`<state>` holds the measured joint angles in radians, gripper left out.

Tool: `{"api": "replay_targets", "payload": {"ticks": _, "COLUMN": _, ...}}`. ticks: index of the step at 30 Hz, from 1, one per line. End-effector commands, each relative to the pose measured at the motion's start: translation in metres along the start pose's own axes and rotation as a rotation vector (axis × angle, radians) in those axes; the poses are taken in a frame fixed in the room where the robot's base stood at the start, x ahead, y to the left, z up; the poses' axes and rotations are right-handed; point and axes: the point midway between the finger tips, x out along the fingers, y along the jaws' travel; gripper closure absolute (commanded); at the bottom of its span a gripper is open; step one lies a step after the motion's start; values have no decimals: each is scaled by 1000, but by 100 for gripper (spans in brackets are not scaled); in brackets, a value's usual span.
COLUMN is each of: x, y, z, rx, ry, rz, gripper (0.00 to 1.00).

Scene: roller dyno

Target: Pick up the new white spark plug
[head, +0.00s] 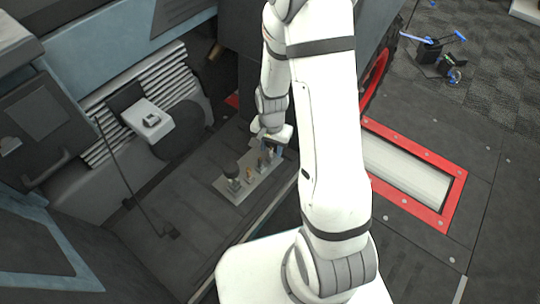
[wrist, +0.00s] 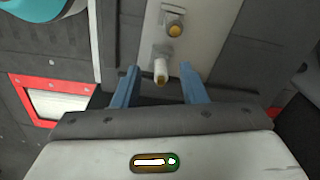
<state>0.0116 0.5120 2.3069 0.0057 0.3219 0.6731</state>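My gripper (wrist: 159,70) has two blue fingers, spread apart. A white spark plug (wrist: 161,67) with a brownish tip stands on a light grey plate (wrist: 209,45). In the wrist view it shows between the fingertips, with a gap on each side, and neither finger is seen touching it. In the head view my gripper (head: 268,147) is over the far right end of the plate (head: 236,196). The white plug cannot be clearly made out there.
Another plug (wrist: 174,28) with an orange tip stands in a grey holder farther along the plate. A dark knob-like part (head: 232,171) stands at the plate's near left end. A red-framed roller (head: 410,178) lies in the floor at right. A vehicle body with a louvred grille (head: 140,95) stands at left.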

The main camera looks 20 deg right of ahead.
Motion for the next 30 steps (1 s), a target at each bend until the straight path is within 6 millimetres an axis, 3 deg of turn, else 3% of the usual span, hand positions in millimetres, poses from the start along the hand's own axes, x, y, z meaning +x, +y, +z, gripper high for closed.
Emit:
{"api": "replay_targets", "payload": {"ticks": 2, "x": 13, "y": 0, "z": 0, "rx": 0, "ry": 0, "rz": 0, "gripper": 62}}
{"api": "replay_targets", "payload": {"ticks": 9, "x": 13, "y": 0, "z": 0, "rx": 0, "ry": 1, "rz": -1, "gripper": 62}}
{"api": "replay_targets", "payload": {"ticks": 23, "x": 12, "y": 0, "z": 0, "rx": 1, "ry": 0, "rz": 0, "gripper": 99}}
{"api": "replay_targets", "payload": {"ticks": 30, "x": 12, "y": 1, "z": 0, "rx": 1, "ry": 0, "rz": 0, "gripper": 100}}
